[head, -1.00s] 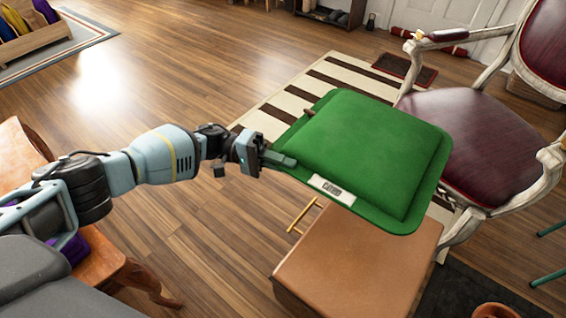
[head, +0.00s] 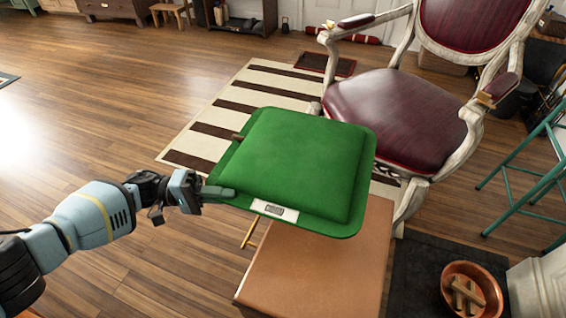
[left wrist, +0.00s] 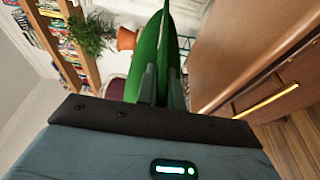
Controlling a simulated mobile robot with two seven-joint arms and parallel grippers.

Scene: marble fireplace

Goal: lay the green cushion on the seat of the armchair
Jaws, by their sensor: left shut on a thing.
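The green cushion (head: 302,162) is held out flat in the air in the head view, with a white label at its near edge. My left gripper (head: 218,193) is shut on its left edge. In the left wrist view the cushion (left wrist: 148,58) shows edge-on between the fingers (left wrist: 157,85). The armchair (head: 395,115) has a dark red seat and a pale carved frame; it stands beyond and to the right of the cushion. Its seat is bare, and the cushion is apart from it. My right gripper is not in view.
A brown cabinet (head: 320,268) with a brass handle stands just below the cushion's near side. A teal stool (head: 535,175) stands at right, and a terracotta bowl with wood (head: 470,290) sits at lower right. A striped rug (head: 215,125) and open floor lie to the left.

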